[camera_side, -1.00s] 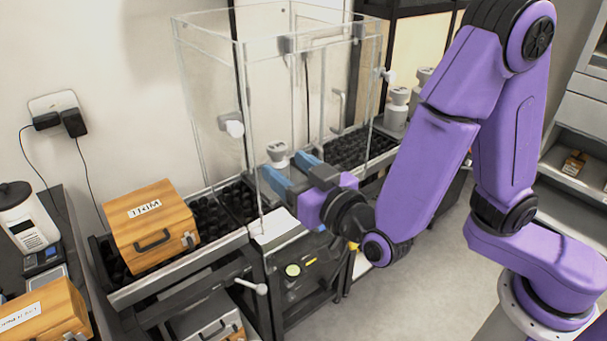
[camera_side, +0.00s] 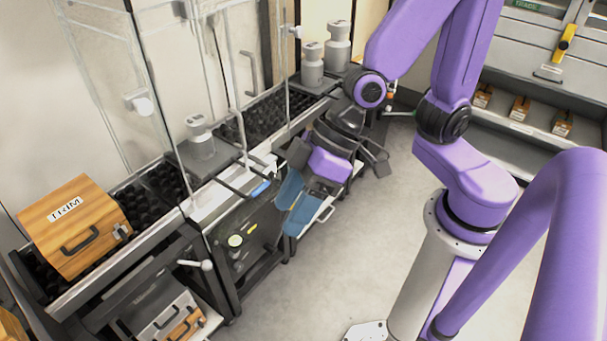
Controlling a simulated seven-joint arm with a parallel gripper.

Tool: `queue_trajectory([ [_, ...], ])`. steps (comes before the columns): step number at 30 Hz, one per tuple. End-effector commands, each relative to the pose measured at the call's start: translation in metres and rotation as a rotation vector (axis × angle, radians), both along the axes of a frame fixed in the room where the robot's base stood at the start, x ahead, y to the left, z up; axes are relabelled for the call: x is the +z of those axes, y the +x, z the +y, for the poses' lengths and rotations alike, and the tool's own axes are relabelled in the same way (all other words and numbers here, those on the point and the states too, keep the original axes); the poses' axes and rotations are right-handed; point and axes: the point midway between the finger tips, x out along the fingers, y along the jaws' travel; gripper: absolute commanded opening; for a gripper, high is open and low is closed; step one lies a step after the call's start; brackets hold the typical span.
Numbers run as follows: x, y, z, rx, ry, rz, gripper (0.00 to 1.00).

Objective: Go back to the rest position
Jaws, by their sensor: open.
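My gripper (camera_side: 286,217) hangs in front of the weighing bench, out over its front edge. Its two blue fingers are apart and point down and to the left. I see nothing between them. The arm is folded back to the upper right, with the purple wrist above the fingers. A grey weight (camera_side: 202,145) stands upright on a plate inside the clear enclosure (camera_side: 150,100), to the left of my gripper and apart from it.
Two more grey weights (camera_side: 312,68) (camera_side: 337,45) stand at the back of the bench. A wooden TRIM box (camera_side: 75,225) sits at the left. A lower cart shelf (camera_side: 240,240) lies near my gripper. Another purple arm part shows at right. The floor (camera_side: 350,230) is clear.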

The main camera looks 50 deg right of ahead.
Motion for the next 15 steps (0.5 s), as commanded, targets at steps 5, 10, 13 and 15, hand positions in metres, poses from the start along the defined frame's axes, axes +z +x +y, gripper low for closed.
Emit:
queue_trajectory([
  [5, -0.002, -0.036, -0.059, 0.143, -0.197, 0.064, 0.59],
  [10, 0.0, -0.057, -0.118, 0.228, -0.401, 0.094, 0.59],
  [13, 0.003, -0.064, -0.145, 0.252, -0.495, 0.101, 0.59],
  [15, 0.005, -0.067, -0.159, 0.26, -0.542, 0.103, 0.59],
])
